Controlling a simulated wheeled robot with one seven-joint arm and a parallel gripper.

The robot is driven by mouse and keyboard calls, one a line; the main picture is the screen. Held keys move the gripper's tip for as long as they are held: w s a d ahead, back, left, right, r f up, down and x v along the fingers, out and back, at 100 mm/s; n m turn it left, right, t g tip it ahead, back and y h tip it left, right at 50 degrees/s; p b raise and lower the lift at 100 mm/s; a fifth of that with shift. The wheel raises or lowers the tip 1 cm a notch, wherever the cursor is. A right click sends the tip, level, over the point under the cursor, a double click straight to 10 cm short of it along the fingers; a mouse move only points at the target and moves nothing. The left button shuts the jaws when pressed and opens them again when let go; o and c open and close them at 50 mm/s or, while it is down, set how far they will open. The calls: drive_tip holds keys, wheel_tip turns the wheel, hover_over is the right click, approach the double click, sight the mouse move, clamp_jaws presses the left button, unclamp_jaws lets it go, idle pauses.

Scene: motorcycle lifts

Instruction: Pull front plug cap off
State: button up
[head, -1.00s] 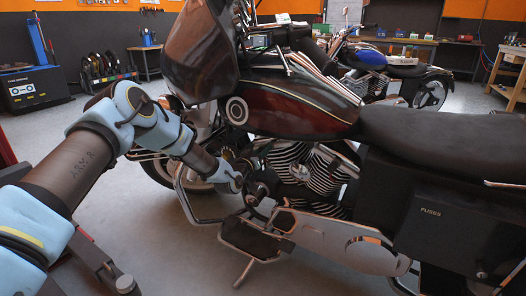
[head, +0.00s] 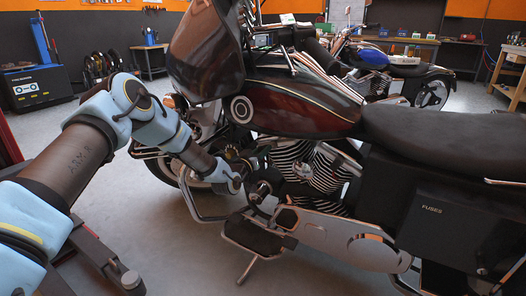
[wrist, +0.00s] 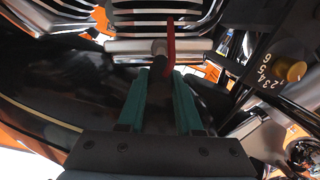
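The motorcycle (head: 290,107), dark red with a black seat, stands side-on across the head view. My gripper (wrist: 160,76) reaches in low at its engine; in the head view its end (head: 232,176) is small, and its fingers cannot be made out. In the wrist view its two teal fingers point at the engine fins, with a gap between them. A dark, rounded piece (wrist: 158,92), apparently the front plug cap, lies between the fingers. A red lead (wrist: 170,42) runs up from there. Whether the fingers press on the cap is not clear.
The finned engine (wrist: 160,12) and a metal tube (wrist: 150,46) are close ahead of the fingers. The crash bar (head: 190,200) and footboard (head: 255,236) are near my arm. Open floor lies in front.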

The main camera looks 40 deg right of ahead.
drive_tip(key=o, duration=0.4)
drive_tip(key=shift+o, duration=0.2)
drive_tip(key=shift+a, duration=0.1)
drive_tip(key=v, duration=1)
drive_tip(key=shift+s+a+p, duration=0.15)
drive_tip(key=shift+a+p, duration=0.2)
